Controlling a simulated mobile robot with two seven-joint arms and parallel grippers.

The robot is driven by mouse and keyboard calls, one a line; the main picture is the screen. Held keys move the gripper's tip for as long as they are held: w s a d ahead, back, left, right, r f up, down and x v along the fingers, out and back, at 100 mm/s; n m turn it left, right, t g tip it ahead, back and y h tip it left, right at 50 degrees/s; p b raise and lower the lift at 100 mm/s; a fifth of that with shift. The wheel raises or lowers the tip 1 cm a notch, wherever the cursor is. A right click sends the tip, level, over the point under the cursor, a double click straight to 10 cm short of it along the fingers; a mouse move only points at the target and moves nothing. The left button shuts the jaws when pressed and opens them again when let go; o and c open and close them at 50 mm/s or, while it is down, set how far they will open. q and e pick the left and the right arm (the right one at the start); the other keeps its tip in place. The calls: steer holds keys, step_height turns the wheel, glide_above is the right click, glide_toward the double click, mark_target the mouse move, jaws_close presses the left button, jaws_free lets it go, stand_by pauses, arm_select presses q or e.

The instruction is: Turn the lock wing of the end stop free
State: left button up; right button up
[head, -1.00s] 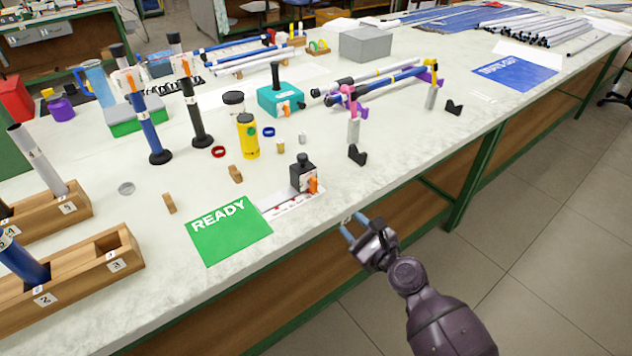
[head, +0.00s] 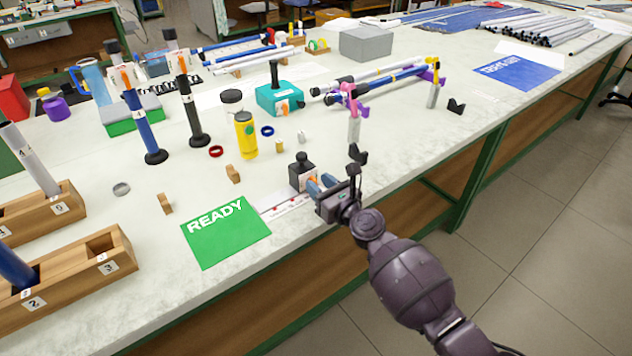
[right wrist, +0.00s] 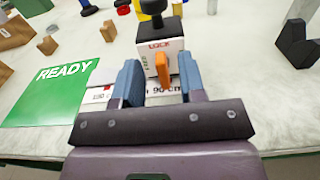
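The end stop (head: 301,170) is a dark block with a black knob on top, standing on a white scale strip (head: 284,205) near the table's front edge. In the right wrist view the end stop (right wrist: 151,17) shows a white face reading "LOCK" and, sideways, "FREE". Its orange lock wing (right wrist: 162,70) hangs down, pointing toward me. My right gripper (right wrist: 158,80) is open, with one blue finger on each side of the wing; I see gaps and cannot tell any contact. In the head view the right gripper (head: 320,186) partly hides the wing. My left gripper is out of view.
A green READY card (head: 226,237) lies left of the strip. A small black V-block (head: 357,154) stands to the right. A yellow bottle (head: 246,136) and a wooden block (head: 233,173) stand behind and left. The bench front right of the gripper is clear.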

steer(key=shift+x, duration=0.95)
steer(key=shift+c, duration=0.3)
jaws_close()
steer(key=n, duration=0.3)
steer(key=shift+s+a+f+b, duration=0.1)
steer(key=shift+s+a+b, duration=0.15)
steer(key=shift+b, duration=0.1)
steer(key=shift+a+f+n+b, duration=0.1)
steer(key=shift+n+b, duration=0.05)
steer(key=shift+n, duration=0.8)
steer(key=shift+a+n+b, duration=0.1)
steer(key=shift+n+b, duration=0.05)
steer(key=shift+n, duration=0.8)
steer(key=shift+s, duration=0.1)
